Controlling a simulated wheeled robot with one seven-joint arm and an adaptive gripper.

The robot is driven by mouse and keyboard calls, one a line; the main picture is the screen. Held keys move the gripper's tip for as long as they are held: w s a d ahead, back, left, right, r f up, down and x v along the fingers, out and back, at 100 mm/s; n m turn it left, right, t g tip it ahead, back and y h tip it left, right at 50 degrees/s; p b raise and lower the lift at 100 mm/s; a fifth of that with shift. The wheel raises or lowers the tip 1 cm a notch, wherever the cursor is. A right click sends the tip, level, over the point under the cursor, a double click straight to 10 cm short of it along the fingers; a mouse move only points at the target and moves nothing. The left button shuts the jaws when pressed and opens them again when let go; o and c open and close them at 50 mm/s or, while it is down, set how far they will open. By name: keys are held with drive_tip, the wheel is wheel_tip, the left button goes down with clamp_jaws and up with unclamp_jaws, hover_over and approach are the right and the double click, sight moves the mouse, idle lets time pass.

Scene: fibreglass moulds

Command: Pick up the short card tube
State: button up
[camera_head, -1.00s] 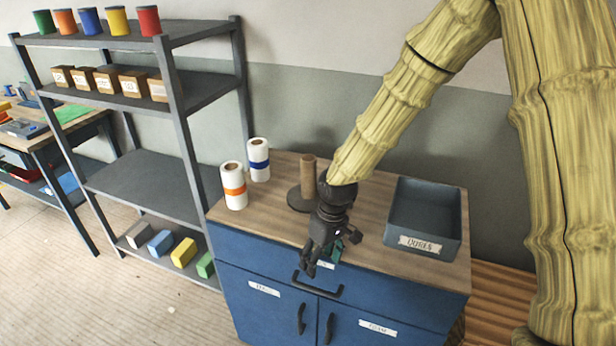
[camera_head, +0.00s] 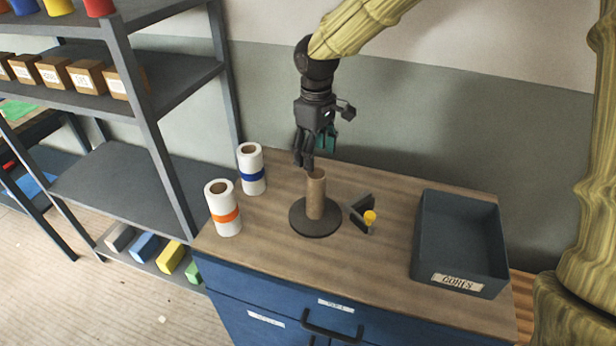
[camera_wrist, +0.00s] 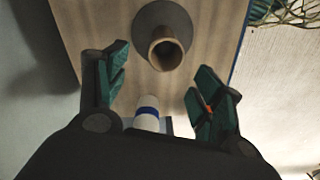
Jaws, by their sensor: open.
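The short card tube (camera_head: 316,196) is brown and stands upright on a dark round base (camera_head: 316,228) on the wooden cabinet top. My gripper (camera_head: 305,163) points down just above and slightly behind or left of the tube's top; the exact gap is hard to tell. In the wrist view the tube's open end (camera_wrist: 165,54) shows beyond the spread fingers (camera_wrist: 158,95), on the dark round base (camera_wrist: 180,18).
Two white rolls stand to the left, one with an orange band (camera_head: 223,208) and one with a blue band (camera_head: 251,169). A small dark bracket with a yellow knob (camera_head: 369,217) stands right of the base. A labelled grey bin (camera_head: 459,282) is at the right, shelving (camera_head: 130,190) at the left.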

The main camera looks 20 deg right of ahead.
sight(316, 173)
drive_tip(key=s+f, duration=0.1)
drive_tip(key=s+f+p, duration=0.1)
drive_tip(key=shift+f, duration=0.7)
drive_tip(key=shift+w+f, duration=0.9)
drive_tip(key=shift+f+p, duration=0.3)
drive_tip(key=shift+p, duration=0.15)
drive_tip(key=shift+s+f+p, duration=0.25)
drive_tip(key=shift+p, duration=0.05)
drive_tip(key=shift+f+p, duration=0.6)
drive_tip(key=shift+f, duration=1.25)
drive_tip(key=shift+s+r, duration=0.1)
drive_tip(key=shift+s, duration=0.2)
drive_tip(key=shift+w, duration=0.15)
drive_tip(key=c, duration=1)
